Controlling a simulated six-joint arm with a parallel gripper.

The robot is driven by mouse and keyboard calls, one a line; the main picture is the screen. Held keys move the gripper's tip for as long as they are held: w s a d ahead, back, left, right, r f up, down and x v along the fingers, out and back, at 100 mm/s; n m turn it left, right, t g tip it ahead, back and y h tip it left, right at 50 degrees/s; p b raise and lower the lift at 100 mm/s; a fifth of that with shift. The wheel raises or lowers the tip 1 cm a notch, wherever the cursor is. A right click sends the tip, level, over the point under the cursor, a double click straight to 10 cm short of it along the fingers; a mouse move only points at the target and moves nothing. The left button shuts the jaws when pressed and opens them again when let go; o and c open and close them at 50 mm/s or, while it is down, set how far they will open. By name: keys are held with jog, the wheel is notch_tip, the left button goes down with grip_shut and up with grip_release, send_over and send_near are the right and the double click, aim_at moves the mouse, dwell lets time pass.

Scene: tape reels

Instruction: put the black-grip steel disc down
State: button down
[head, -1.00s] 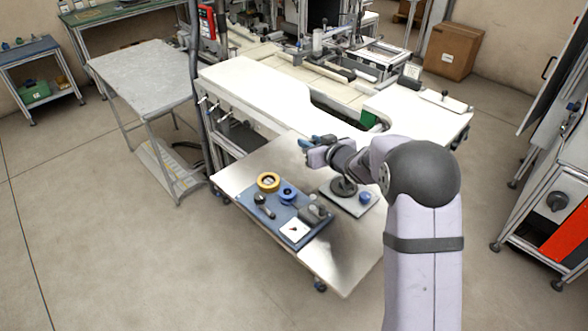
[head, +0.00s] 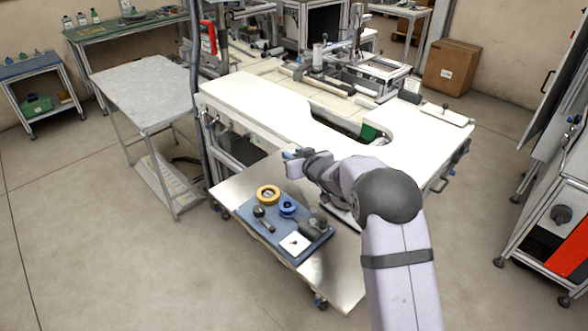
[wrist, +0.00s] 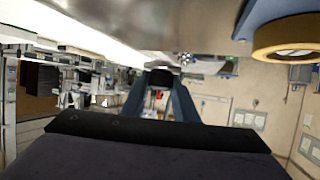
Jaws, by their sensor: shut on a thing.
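My gripper (head: 293,154) is above the far left part of the steel-topped table, toward the long white bench. In the wrist view my gripper (wrist: 160,84) shows two blue-grey fingers shut on the black grip of the steel disc (wrist: 160,78). The disc's steel part is hard to make out there, seen nearly edge-on. The steel tabletop (wrist: 185,20) appears along the top of that upside-down view, and a gap to the disc seems to show. In the head view the held disc is too small and hidden to tell.
A blue mat (head: 262,232) on the table bears a yellow ring (head: 268,195), a blue reel (head: 288,207), a black-handled tool (head: 264,218) and a white card (head: 295,243). Bare steel (head: 236,184) lies left of the mat. The white bench (head: 270,118) borders the far side.

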jog(key=shift+f+p, duration=0.35)
jog(key=shift+f, duration=1.9)
jog(key=shift+f, duration=0.1)
jog(key=shift+f, duration=0.15)
jog(key=c, duration=1.4)
grip_release()
jog(key=shift+r, duration=0.25)
jog(key=b+v, duration=0.3)
jog(key=v, duration=0.9)
jog(key=shift+s+d+f, duration=0.1)
